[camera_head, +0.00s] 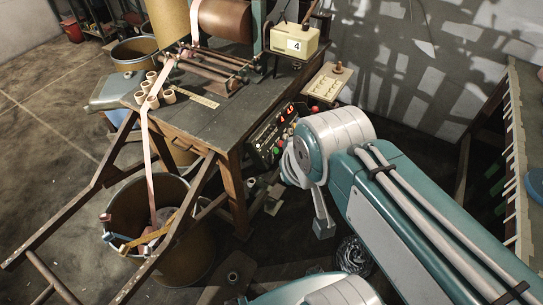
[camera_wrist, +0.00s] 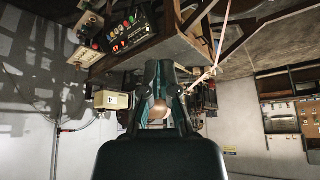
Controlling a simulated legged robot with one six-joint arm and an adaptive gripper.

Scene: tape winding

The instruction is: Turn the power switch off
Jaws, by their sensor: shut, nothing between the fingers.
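A black control box (camera_head: 268,137) with a red lit display and red and green buttons hangs at the near right side of the workbench. It also shows in the wrist view (camera_wrist: 122,36), upper left, seen upside down. Small switches sit on its face, but I cannot tell which one is the power switch or how it is set. My gripper (camera_wrist: 160,68) is shut and empty in the middle of the wrist view, apart from the box and to its right there. In the head view my arm partly covers the box's right side, and the fingertips cannot be made out.
The workbench (camera_head: 205,118) carries rollers, tape rolls and a beige counter (camera_head: 295,40) marked 4. A small beige box (camera_head: 326,83) with a knob sits at its right edge. A tape strip runs down into a bin (camera_head: 185,235). A wooden frame stands in front.

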